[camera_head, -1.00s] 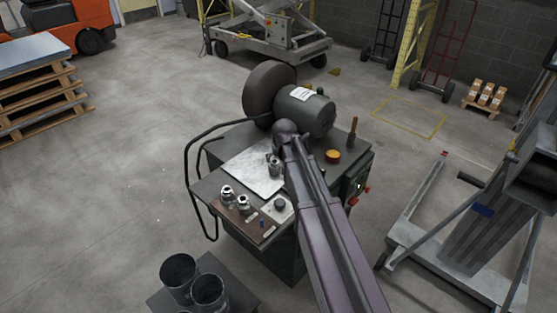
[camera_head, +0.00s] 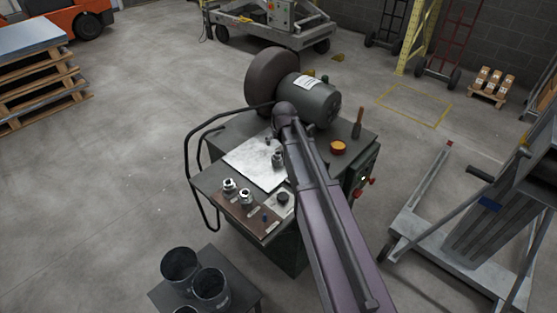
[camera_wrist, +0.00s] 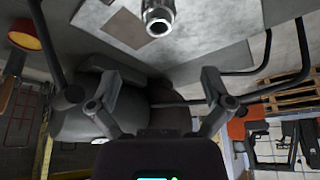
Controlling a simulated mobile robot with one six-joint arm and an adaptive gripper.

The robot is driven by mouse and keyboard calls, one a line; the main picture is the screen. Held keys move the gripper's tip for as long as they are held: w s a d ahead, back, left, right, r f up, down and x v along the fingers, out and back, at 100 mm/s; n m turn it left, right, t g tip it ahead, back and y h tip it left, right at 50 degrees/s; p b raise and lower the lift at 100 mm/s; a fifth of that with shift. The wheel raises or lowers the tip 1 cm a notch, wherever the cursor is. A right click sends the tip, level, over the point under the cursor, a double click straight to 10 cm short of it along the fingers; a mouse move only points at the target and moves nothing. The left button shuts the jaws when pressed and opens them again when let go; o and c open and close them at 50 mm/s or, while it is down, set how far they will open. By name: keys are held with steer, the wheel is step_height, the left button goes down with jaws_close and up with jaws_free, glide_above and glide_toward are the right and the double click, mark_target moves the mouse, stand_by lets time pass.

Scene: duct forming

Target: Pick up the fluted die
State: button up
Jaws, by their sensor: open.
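A shiny metal die (camera_wrist: 158,17) with a round hollow end stands at the top middle of the wrist view, on the machine's top. What looks like the same piece stands on the pale sheet (camera_head: 245,165) beside my arm in the head view (camera_head: 278,158). Two more metal dies, one (camera_head: 229,185) and another (camera_head: 245,197), stand on a brown board in front. My arm hides the gripper in the head view.
A large grinder-like motor and wheel (camera_head: 312,98) stand behind the sheet. An orange-topped button (camera_head: 338,148) and an upright handle (camera_head: 358,123) are right of my arm. A bent rail (camera_head: 188,165) runs along the left side. Dark cans (camera_head: 180,268) stand at front left.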

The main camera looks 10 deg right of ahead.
mark_target(277, 156)
steer(key=shift+b+x, duration=3.65)
steer(key=shift+x, duration=0.45)
steer(key=shift+d+f, duration=0.1)
steer(key=shift+f, duration=0.05)
steer(key=shift+b+x, duration=2.35)
steer(key=shift+x, duration=0.15)
steer(key=c, duration=1.4)
